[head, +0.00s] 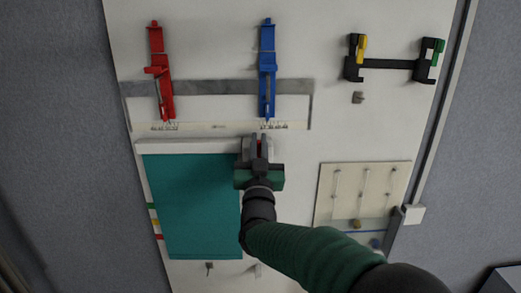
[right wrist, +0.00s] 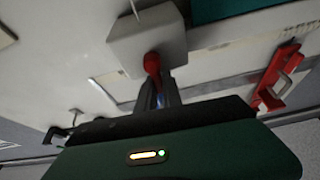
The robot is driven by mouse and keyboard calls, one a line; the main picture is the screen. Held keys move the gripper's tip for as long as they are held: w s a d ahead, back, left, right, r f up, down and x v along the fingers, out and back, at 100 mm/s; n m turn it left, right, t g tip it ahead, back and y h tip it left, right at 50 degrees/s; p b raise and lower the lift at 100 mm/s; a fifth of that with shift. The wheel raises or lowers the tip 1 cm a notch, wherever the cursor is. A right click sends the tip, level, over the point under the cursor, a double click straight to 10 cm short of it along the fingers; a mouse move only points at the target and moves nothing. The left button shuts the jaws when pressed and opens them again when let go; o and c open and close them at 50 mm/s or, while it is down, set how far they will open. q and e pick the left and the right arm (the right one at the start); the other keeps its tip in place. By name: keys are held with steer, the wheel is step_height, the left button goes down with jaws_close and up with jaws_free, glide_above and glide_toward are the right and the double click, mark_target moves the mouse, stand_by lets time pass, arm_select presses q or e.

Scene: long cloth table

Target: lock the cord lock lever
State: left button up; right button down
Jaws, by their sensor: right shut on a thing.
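The teal blind (head: 195,205) hangs from a white head rail (head: 185,147) on the board. The rail's end block (right wrist: 135,42) shows large in the right wrist view, with a small red lever (right wrist: 152,63) coming out of it. My right gripper (head: 257,150) is at the right end of the head rail. In the right wrist view its fingers (right wrist: 167,92) are shut on the red lever, whose outer part they hide. In the head view the gripper covers most of the lever. My left gripper is not in view.
Above the rail are a red slider clamp (head: 160,72), a blue one (head: 267,70) and a ruler strip (head: 220,126). A black bar with yellow and green clips (head: 390,64) is upper right. A cream panel (head: 345,208) stands right of my arm.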

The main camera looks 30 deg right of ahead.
steer(key=shift+w+a+f+n+y, duration=0.15)
steer(key=shift+a+f+n+y, duration=0.15)
steer(key=shift+f+n, duration=0.25)
steer(key=shift+r, duration=0.25)
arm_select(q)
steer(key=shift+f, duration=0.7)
arm_select(e)
steer(key=shift+d, duration=0.15)
steer(key=c, duration=1.6)
jaws_free()
steer(key=shift+r, duration=0.1)
steer(key=shift+c, duration=0.2)
steer(key=shift+o, duration=0.8)
steer(key=shift+r, duration=0.15)
arm_select(q)
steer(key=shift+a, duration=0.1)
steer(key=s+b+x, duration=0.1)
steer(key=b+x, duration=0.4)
steer(key=b, duration=0.1)
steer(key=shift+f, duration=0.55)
arm_select(e)
steer(key=v, duration=1.7)
steer(key=shift+f, duration=0.3)
